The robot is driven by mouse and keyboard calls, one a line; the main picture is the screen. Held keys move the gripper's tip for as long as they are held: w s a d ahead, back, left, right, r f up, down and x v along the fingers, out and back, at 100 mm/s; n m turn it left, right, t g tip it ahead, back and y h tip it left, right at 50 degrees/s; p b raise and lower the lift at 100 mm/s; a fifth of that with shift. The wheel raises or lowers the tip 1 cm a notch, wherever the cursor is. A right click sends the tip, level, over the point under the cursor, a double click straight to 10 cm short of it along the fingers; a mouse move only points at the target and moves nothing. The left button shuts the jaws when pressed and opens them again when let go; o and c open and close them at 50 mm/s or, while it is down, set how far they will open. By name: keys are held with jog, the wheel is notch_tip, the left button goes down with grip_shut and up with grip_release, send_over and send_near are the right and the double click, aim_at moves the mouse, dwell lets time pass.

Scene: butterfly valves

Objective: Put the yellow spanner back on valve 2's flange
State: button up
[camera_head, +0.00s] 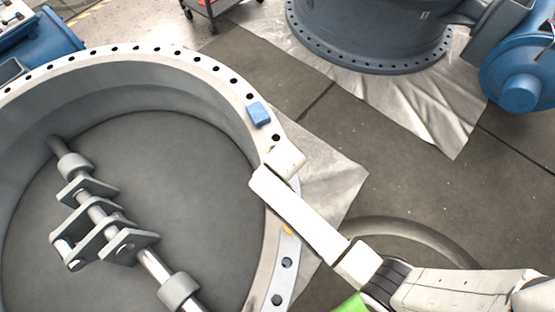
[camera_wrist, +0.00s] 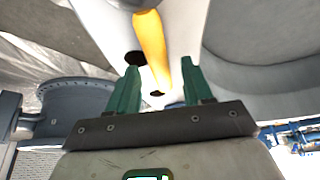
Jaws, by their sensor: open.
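The yellow spanner (camera_wrist: 150,45) lies along the pale flange (camera_wrist: 185,25) in the wrist view, its narrow end pointing between my fingers. In the head view only a small yellow piece of the spanner (camera_head: 288,230) shows on the near valve's flange (camera_head: 284,247), at the edge of my arm, which hides the rest. My gripper (camera_wrist: 161,92) is open, with one green finger on each side of the spanner's narrow end. I cannot tell whether they touch it. My fingers are hidden in the head view. No valve number is readable.
A blue block (camera_head: 259,113) sits on the same flange, further back. The near valve's bore holds a shaft with brackets (camera_head: 100,215). A dark grey valve (camera_head: 370,30) stands on sheeting at the back, beside a blue motor (camera_head: 519,80). Bare floor (camera_head: 340,130) lies between.

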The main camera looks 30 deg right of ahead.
jog(key=v, duration=1)
jog(key=shift+r, duration=0.35)
jog(key=shift+s, duration=0.25)
jog(key=s+d+r+n+g, duration=0.1)
jog(key=s+d, duration=0.2)
jog(key=s, duration=0.3)
jog(key=s+d+r+n+g, duration=0.1)
jog(key=s+d, duration=0.2)
jog(key=s, duration=0.3)
jog(key=s+d+r+n+g+y, duration=0.1)
jog(key=s+d, duration=0.2)
jog(key=s, duration=0.4)
jog(key=shift+r, duration=0.1)
